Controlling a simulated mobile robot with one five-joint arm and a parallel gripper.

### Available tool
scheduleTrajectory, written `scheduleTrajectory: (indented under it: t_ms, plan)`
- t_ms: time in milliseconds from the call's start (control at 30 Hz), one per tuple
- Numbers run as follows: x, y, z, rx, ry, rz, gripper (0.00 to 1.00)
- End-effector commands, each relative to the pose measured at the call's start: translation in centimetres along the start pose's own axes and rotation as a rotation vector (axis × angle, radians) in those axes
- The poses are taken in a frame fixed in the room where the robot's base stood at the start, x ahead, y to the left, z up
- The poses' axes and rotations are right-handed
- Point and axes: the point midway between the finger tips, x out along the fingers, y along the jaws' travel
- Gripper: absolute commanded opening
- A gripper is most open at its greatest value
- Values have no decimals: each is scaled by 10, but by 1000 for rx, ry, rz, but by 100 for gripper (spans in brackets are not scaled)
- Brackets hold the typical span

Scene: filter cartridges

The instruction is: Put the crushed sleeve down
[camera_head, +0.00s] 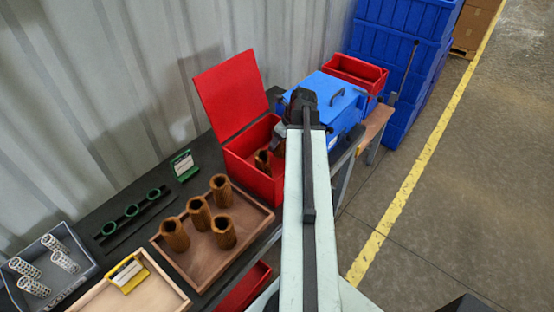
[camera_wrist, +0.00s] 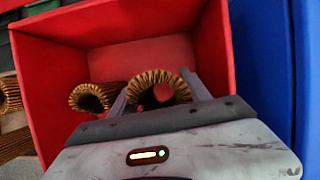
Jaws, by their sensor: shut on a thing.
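My gripper (camera_wrist: 157,92) is shut on a brown pleated sleeve (camera_wrist: 160,76), its open round end facing the wrist camera. The held sleeve is inside or just over the open red box (camera_wrist: 58,75); I cannot tell whether it touches the floor. No crushing is clear on the visible end. A second pleated sleeve (camera_wrist: 90,97) is in the box, left of the held one. In the head view, the red box (camera_head: 247,178) has its lid (camera_head: 230,95) raised, and a sleeve (camera_head: 262,160) shows inside. My arm hides the box's right side and most of the gripper there.
A wooden tray (camera_head: 262,222) with several upright brown sleeves is in front of the box. A green-ringed rack (camera_head: 131,211), a small green card stand (camera_head: 184,165) and a grey bin (camera_head: 85,265) of white springs are left. A blue case (camera_head: 330,92) stands close behind right.

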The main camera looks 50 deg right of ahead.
Motion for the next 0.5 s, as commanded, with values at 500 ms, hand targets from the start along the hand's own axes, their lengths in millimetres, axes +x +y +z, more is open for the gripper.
scheduleTrajectory:
  t_ms: [500]
  plan:
    - [41,1,-16,-1,0,1,10]
